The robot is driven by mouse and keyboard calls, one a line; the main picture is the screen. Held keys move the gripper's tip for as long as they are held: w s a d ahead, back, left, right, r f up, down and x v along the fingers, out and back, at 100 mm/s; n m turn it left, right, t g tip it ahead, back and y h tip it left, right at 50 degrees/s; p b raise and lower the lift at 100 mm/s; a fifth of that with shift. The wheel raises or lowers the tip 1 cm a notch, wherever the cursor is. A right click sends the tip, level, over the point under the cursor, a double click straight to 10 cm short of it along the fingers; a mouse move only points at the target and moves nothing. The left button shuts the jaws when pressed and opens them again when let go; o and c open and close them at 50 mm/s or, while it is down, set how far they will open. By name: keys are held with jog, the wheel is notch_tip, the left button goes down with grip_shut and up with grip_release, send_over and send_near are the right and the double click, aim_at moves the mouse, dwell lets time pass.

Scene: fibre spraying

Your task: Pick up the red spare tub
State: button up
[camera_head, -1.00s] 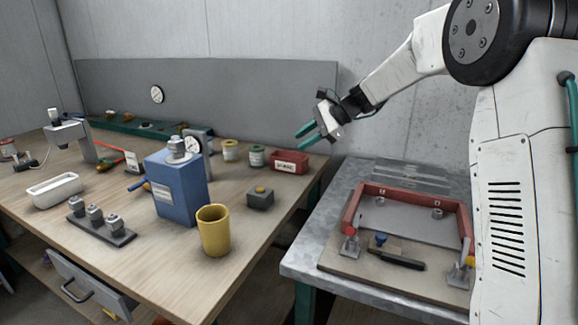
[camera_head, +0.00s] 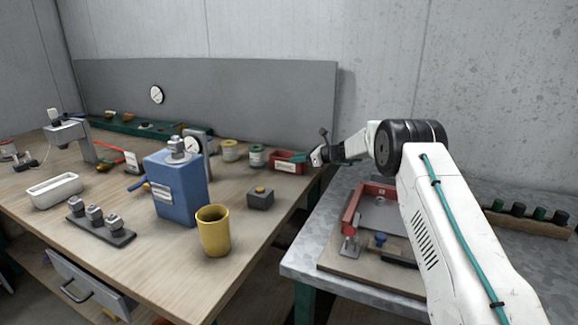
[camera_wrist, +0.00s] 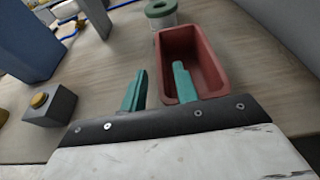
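The red spare tub (camera_head: 284,167) stands on the wooden bench near its back right corner, with a white label on its front. In the wrist view the tub (camera_wrist: 222,78) is open-topped and its visible interior looks empty. My gripper (camera_head: 299,158) is at the tub's right end in the head view, with its teal fingers close to the rim. One finger overlaps the tub's opening, and the other is left of the tub's wall. I cannot tell whether either finger touches the tub.
A green-banded tin (camera_head: 257,156) stands just left of the tub. A grey block with a yellow knob (camera_head: 260,198), a blue canister (camera_head: 180,190) and a yellow cup (camera_head: 213,232) stand nearer the front. The grey back panel (camera_head: 240,105) rises behind.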

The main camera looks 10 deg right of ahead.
jog(key=x, duration=0.3)
jog(key=shift+w+a+f, duration=0.1)
jog(key=shift+w+a, duration=0.15)
grip_shut()
